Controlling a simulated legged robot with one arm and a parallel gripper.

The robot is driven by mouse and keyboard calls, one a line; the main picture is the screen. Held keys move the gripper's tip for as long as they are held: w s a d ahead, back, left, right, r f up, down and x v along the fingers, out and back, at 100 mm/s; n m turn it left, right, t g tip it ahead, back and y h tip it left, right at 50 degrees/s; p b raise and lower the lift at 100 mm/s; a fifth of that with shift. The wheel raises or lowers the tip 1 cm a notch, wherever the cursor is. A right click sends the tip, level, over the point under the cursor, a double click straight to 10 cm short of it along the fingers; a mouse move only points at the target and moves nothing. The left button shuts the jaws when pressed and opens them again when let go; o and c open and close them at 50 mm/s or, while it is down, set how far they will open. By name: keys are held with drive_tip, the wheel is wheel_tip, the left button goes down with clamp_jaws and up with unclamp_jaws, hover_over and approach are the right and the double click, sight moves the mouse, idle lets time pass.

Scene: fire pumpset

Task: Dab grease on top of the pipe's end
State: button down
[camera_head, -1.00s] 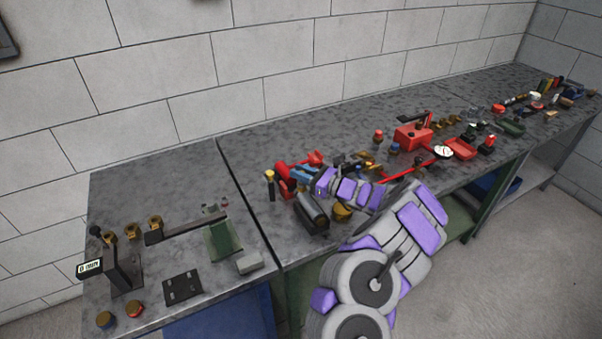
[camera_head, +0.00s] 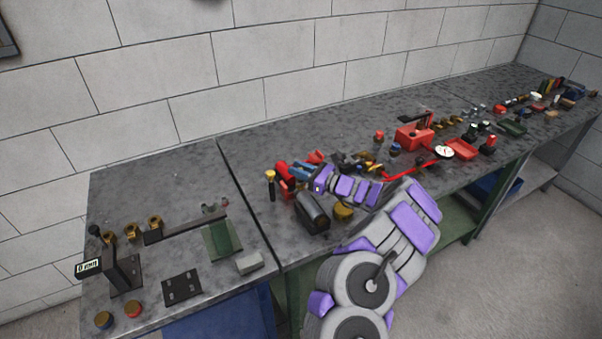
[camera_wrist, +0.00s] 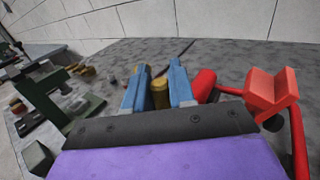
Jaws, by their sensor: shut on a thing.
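My gripper (camera_wrist: 159,92) has two blue fingers, closed around a small brass-yellow piece (camera_wrist: 160,95). The fingers hide most of this piece, so I cannot tell its full shape. In the head view my gripper (camera_head: 307,165) is low over the middle bench, beside red pipe-like parts (camera_head: 284,178). In the wrist view a red cylinder (camera_wrist: 206,84) lies just right of the right finger, partly hidden by it; a red V-shaped block (camera_wrist: 272,92) stands farther right. I cannot tell for sure which part is the task's pipe, and no grease is distinguishable.
A dark cylinder (camera_head: 313,211) and a black piece with a yellow top (camera_head: 270,184) stand near the gripper. A red box (camera_head: 412,136) and a white gauge (camera_head: 443,152) are to the right. The left bench (camera_head: 185,175) has clear room at the back.

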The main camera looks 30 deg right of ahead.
drive_tip(key=shift+w, duration=0.45)
wheel_tip(320, 180, up, 6)
drive_tip(key=p, duration=0.3)
idle(0.6)
idle(0.4)
